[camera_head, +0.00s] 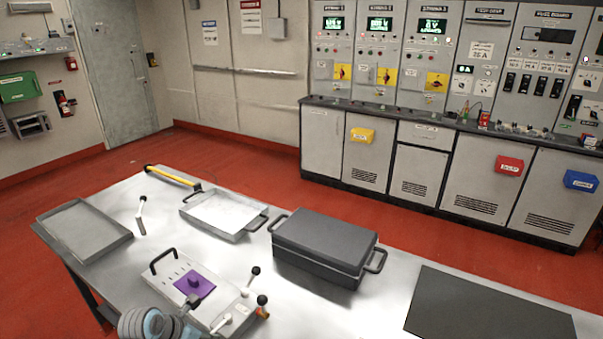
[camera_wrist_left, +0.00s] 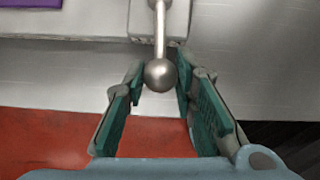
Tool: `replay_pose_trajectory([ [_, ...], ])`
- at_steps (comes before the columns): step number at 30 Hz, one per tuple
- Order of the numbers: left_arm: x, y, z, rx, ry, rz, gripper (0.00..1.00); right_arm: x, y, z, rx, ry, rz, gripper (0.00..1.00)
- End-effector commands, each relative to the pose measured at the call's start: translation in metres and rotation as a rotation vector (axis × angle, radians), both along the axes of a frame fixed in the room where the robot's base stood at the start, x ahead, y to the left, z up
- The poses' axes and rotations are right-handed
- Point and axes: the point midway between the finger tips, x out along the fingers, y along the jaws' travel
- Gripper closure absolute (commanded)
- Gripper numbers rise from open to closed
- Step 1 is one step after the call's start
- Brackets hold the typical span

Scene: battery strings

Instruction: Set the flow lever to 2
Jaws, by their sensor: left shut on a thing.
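The control panel (camera_head: 215,312) lies on the table with a purple plate (camera_head: 193,287) on top. Black-knobbed levers stand at its right side, one far (camera_head: 254,270) and one near (camera_head: 262,300). In the left wrist view, a lever (camera_wrist_left: 159,30) with a round grey knob (camera_wrist_left: 160,76) reaches out from a pale base. My left gripper (camera_wrist_left: 160,66) is shut on this lever, its green pads either side of the knob. Its arm shows at the bottom edge of the head view. Lever labels and the number 2 are too small to read. My right gripper is out of view.
A grey tray (camera_head: 72,247), a pale tray with handles (camera_head: 253,227) and a dark case (camera_head: 320,274) stand around the panel. A dark mat (camera_head: 440,315) lies at right. Cabinets line the back wall.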

Motion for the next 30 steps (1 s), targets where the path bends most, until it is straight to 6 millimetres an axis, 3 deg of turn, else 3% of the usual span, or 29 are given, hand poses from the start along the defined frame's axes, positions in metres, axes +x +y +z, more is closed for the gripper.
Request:
replay_pose_trajectory([
  [9,-0.004,-0.007,0.000,-0.003,0.002,0.079,1.00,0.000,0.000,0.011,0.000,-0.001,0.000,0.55],
  [30,-0.007,-0.016,-0.001,-0.003,0.004,0.087,1.00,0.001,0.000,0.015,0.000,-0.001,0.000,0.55],
])
